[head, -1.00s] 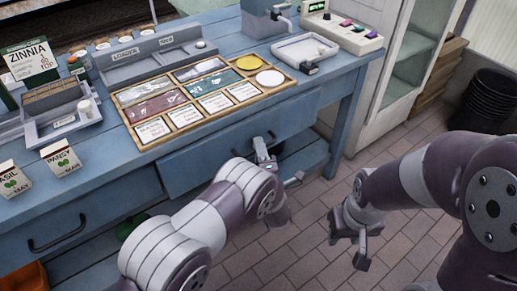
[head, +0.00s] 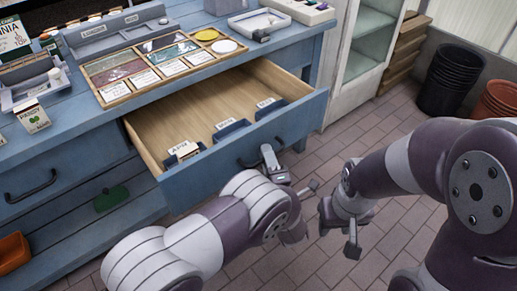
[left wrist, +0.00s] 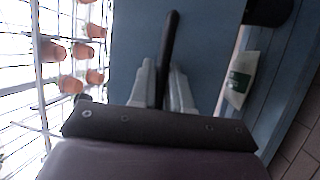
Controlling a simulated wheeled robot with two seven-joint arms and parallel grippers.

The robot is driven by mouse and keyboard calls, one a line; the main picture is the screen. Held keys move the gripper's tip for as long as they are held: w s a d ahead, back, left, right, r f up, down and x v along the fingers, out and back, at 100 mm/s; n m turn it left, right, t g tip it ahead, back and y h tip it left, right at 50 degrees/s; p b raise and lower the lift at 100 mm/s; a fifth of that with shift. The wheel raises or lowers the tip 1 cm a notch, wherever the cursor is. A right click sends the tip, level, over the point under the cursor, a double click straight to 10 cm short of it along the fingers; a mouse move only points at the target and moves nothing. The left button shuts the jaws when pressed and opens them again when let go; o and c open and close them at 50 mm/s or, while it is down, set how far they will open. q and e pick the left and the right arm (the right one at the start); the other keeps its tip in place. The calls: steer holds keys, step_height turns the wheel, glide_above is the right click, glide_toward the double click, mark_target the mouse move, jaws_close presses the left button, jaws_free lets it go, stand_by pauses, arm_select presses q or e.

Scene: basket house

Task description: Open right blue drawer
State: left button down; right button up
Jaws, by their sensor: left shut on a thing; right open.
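The right blue drawer (head: 235,168) stands pulled well out of the blue bench in the head view. Its wooden inside (head: 205,108) shows, with several labelled dividers near the front. My left gripper (head: 268,155) is at the drawer's front, shut on its dark handle. In the left wrist view the dark handle (left wrist: 169,50) runs between the two fingers (left wrist: 163,88). My right gripper (head: 338,222) is open and empty, hanging over the floor to the right of the drawer, apart from it.
The bench top (head: 55,125) holds a wooden card tray (head: 112,98), a seed packet (head: 33,115) and a white tray (head: 258,22). The closed left drawer has a dark handle (head: 30,187). A pale cabinet (head: 340,80) and black pots (head: 452,80) stand at right.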

arm_select(q)
steer(key=shift+s+d, duration=0.45)
steer(key=shift+s, duration=0.2)
steer(key=shift+s+d, duration=0.4)
steer(key=shift+s, duration=0.2)
arm_select(e)
steer(key=shift+s+d+f, duration=0.1)
steer(key=shift+s+d, duration=0.05)
arm_select(q)
steer(key=c, duration=1.2)
jaws_free()
steer(key=shift+o, duration=0.2)
steer(key=shift+f, duration=0.1)
arm_select(e)
steer(key=shift+f, duration=0.1)
